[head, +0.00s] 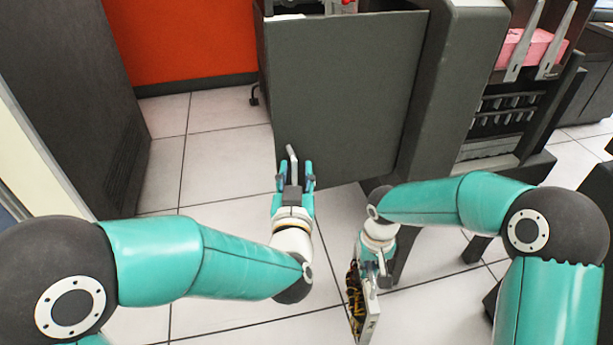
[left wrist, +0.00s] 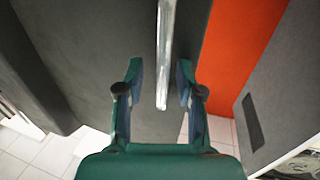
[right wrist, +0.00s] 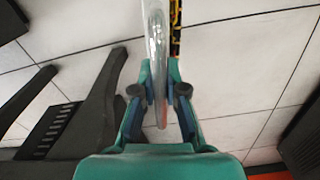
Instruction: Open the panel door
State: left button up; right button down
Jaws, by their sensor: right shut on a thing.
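The panel door (head: 340,90) is a large flat grey panel on the front of the machine, standing upright. A silver bar handle (head: 292,160) stands at its lower left. My left gripper (head: 295,178) is open around the lower end of this handle. In the left wrist view the handle (left wrist: 165,60) runs between the two fingers, with a gap on each side. My right gripper (head: 372,268) points down and is shut on the metal handle (right wrist: 156,60) of a circuit module (head: 362,305), held in front of the machine, low down.
The machine's dark body (head: 460,70) is right of the panel, with a card unit holding pink cards (head: 530,48). A dark cabinet (head: 75,90) stands at the left. An orange wall (head: 180,40) is behind. Tiled floor (head: 165,165) lies open between cabinet and panel.

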pick_arm(q)
jog(key=s, duration=1.2)
jog(key=shift+a, duration=0.45)
pick_arm(e)
jog(key=shift+s+r, duration=0.1)
jog(key=shift+r, duration=0.05)
pick_arm(q)
jog(key=shift+w, duration=0.1)
